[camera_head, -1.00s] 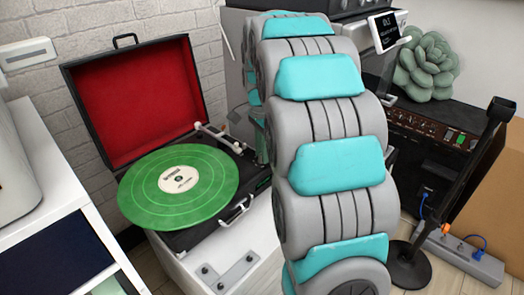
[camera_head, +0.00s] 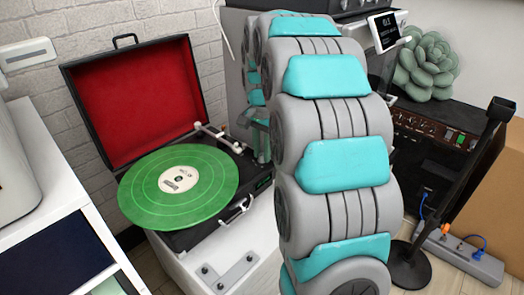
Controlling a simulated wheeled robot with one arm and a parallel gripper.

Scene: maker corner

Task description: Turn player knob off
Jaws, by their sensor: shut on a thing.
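The record player (camera_head: 185,228) is an open black case with a red-lined lid, standing on a white cabinet. A green record (camera_head: 205,205) with a pale label lies on its platter. The white tonearm (camera_head: 218,136) is at the platter's far right. My grey and teal arm covers the player's right side. A small part of my gripper (camera_head: 259,136) shows at the player's right edge, behind the arm. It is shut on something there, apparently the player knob. The knob and the fingertips are hidden. A small green display shows on the player's front beside the arm.
A white shelf (camera_head: 75,205) stands at the left. A small screen (camera_head: 387,31), a green succulent (camera_head: 427,65) on a black amplifier (camera_head: 432,132), a black stand (camera_head: 408,270) and a power strip (camera_head: 460,260) are at the right.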

